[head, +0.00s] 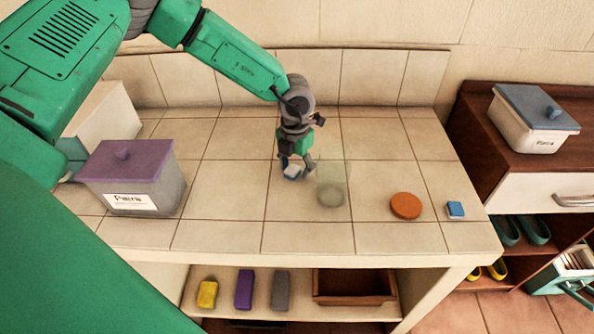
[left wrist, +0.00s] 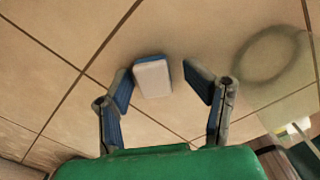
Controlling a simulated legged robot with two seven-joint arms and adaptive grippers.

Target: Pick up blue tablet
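My left gripper (head: 298,166) points down over the middle of the tiled counter. In the left wrist view its two blue-padded fingers (left wrist: 158,85) are spread apart. A small blue and white block (head: 291,171) lies at the fingertips, partly hidden by them in the head view. In the left wrist view this block (left wrist: 152,78) shows a white face with blue edges, between and just beyond the fingers, with gaps at both sides. A second small block, a blue tablet with a pale edge (head: 455,209), lies at the counter's right end. My right gripper is not in view.
A clear glass (head: 332,188) stands just right of the left gripper. An orange disc (head: 405,206) lies farther right. A grey box with a purple lid (head: 130,180) stands at left. Yellow, purple and grey blocks and a brown tray (head: 353,299) are on the shelf below.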

